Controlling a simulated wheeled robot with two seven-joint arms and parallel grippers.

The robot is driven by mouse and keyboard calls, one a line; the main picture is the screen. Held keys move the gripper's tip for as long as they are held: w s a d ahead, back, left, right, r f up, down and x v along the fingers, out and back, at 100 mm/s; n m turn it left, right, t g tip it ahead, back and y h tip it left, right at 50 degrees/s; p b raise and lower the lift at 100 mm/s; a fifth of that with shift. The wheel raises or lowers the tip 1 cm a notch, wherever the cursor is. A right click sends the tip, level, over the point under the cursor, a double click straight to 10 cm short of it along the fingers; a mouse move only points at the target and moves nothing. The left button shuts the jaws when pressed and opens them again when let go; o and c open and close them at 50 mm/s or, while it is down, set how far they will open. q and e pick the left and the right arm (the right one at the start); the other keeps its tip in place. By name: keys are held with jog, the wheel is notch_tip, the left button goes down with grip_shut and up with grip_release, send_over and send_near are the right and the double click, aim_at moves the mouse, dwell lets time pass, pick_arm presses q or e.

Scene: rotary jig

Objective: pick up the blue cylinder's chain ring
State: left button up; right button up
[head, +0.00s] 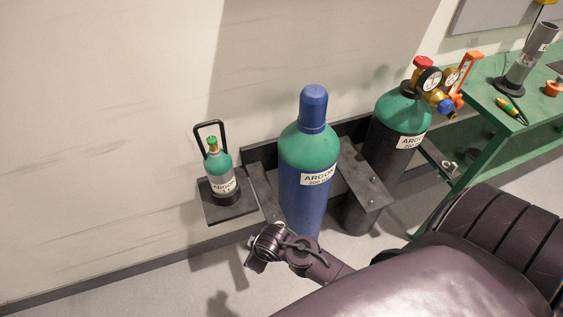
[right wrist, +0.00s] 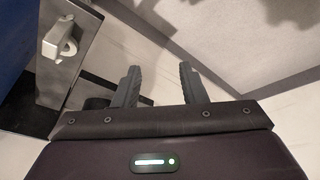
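The blue cylinder (head: 305,195) stands upright in the middle of the head view, with a green shoulder, a blue cap and an ARGON label. Its blue side also shows at the left edge of the right wrist view (right wrist: 14,30). A pale ring-like piece (right wrist: 62,44), possibly the chain ring, sits on a grey metal plate beside that blue side. My right gripper (right wrist: 159,74) is open and empty, pointing at the floor and wall to the right of the ring, apart from it. In the head view my right wrist is low in front of the cylinder; its fingertips are unclear. My left gripper is out of view.
A small green-topped ARGON bottle (head: 222,174) with a black handle stands on a dark shelf (head: 228,209) at left. Another cylinder (head: 397,115) with gauges stands at right, near a green workbench (head: 500,140). Dark brackets (head: 365,182) flank the blue cylinder.

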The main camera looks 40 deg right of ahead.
jog(key=w+a+r+n+y+b, duration=0.25)
jog(key=w+a+r+n, duration=0.4)
jog(key=n, duration=1.15)
jog(key=s+d+n+g+h, duration=0.2)
jog(key=d+n, duration=0.3)
jog(key=d, duration=0.4)
jog(key=s+d+n+g+h, duration=0.15)
jog(key=d+n, duration=0.25)
jog(key=d, duration=0.5)
jog(key=shift+g, duration=0.35)
jog(key=f, duration=0.7)
jog(key=shift+a, duration=0.3)
jog(key=shift+w+f, duration=0.1)
jog(key=shift+f, duration=0.4)
grip_shut()
